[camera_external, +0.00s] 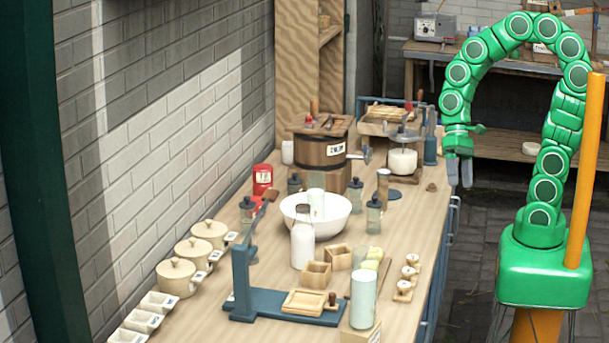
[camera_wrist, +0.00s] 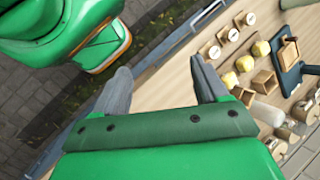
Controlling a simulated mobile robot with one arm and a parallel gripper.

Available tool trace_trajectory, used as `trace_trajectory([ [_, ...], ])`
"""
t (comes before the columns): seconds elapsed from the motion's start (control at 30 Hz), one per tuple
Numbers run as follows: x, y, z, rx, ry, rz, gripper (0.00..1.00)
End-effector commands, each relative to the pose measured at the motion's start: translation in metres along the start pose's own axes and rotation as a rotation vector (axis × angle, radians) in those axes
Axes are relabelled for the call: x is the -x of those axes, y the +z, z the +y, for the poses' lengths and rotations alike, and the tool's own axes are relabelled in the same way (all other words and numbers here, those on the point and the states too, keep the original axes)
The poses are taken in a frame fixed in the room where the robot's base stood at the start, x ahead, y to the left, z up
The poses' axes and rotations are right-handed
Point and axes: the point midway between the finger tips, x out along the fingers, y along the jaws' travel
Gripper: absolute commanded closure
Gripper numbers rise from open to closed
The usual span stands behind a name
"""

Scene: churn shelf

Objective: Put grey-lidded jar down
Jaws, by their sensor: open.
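Several small glass jars with dark grey lids stand upright on the wooden table: one at the right (camera_external: 374,214), one behind the white bowl (camera_external: 356,196), one further back (camera_external: 294,187) and one at the left (camera_external: 248,213). I cannot tell which one the task names. My gripper (camera_external: 460,172) hangs fingers down by the table's right edge, apart from all the jars. In the wrist view its two grey fingers (camera_wrist: 163,82) are spread, with nothing between them. No grey-lidded jar shows clearly in the wrist view.
A white bowl (camera_external: 338,221) and a white bottle (camera_external: 302,245) stand mid-table. A wooden churn tub (camera_external: 322,153) and a glass churn (camera_external: 403,161) stand behind. A blue press (camera_external: 241,285) is in front. Stamps (camera_wrist: 228,34) line the right edge. Table near the right edge is partly clear.

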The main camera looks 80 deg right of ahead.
Motion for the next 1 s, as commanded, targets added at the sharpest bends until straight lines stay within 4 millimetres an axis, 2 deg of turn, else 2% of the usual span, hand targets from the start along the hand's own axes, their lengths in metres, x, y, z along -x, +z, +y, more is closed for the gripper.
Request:
trace_trajectory([
  [0.3,-0.004,-0.054,-0.045,-0.335,-0.272,-0.103,0.27],
  [0.5,0.001,-0.097,-0.061,-0.570,-0.435,-0.178,0.27],
  [0.73,0.011,-0.154,-0.066,-0.859,-0.617,-0.272,0.27],
  [0.9,0.017,-0.196,-0.058,-1.063,-0.734,-0.341,0.27],
  [1.0,0.020,-0.215,-0.052,-1.151,-0.783,-0.370,0.27],
])
